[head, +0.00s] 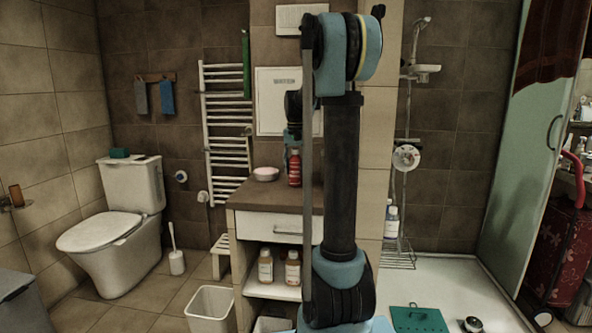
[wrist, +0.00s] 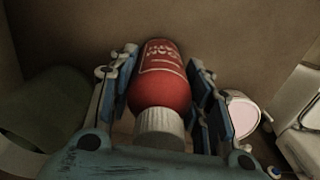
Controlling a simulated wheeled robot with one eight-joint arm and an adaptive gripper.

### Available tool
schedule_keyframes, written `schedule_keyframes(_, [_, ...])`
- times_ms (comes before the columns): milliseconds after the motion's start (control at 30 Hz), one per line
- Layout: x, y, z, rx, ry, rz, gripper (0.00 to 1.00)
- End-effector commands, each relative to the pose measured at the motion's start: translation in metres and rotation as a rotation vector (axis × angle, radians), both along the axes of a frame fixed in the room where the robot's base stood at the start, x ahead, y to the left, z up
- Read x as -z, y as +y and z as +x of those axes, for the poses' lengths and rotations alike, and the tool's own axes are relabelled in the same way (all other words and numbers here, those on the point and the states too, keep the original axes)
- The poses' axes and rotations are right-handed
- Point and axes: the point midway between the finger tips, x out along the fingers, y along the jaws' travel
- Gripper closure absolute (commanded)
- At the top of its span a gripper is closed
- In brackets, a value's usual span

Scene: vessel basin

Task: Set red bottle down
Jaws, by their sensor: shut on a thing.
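The red bottle (head: 294,168) is upright at the brown top of the cabinet (head: 262,196), beside my arm in the head view. Its base is at or very close to that top; I cannot tell whether it touches. In the wrist view the red bottle (wrist: 160,85) has a white ribbed cap and pale lettering. My gripper (wrist: 153,72) is shut on it, with one blue-padded finger on each side. In the head view my gripper (head: 293,138) is small and dark, above the bottle and partly hidden by my arm.
A pink-topped round dish (head: 266,173) stands just left of the bottle; it also shows in the wrist view (wrist: 243,112). Bottles (head: 265,267) stand on the shelf below. The cabinet top's front left is clear. A towel radiator (head: 225,130) is behind.

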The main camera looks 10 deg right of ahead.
Motion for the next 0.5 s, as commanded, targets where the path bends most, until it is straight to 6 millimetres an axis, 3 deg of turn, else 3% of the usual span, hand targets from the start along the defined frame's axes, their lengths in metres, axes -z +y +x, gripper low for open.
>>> schedule_keyframes(333, [0.0033,-0.0004,0.0001,0.001,0.000,0.000,0.84])
schedule_keyframes(367, [0.0030,-0.0004,0.0001,0.001,0.000,0.000,0.48])
schedule_keyframes(433, [0.0029,-0.0005,0.0001,0.001,0.000,0.000,0.35])
schedule_keyframes(500, [0.0029,-0.0005,0.0001,0.001,0.000,0.000,0.35])
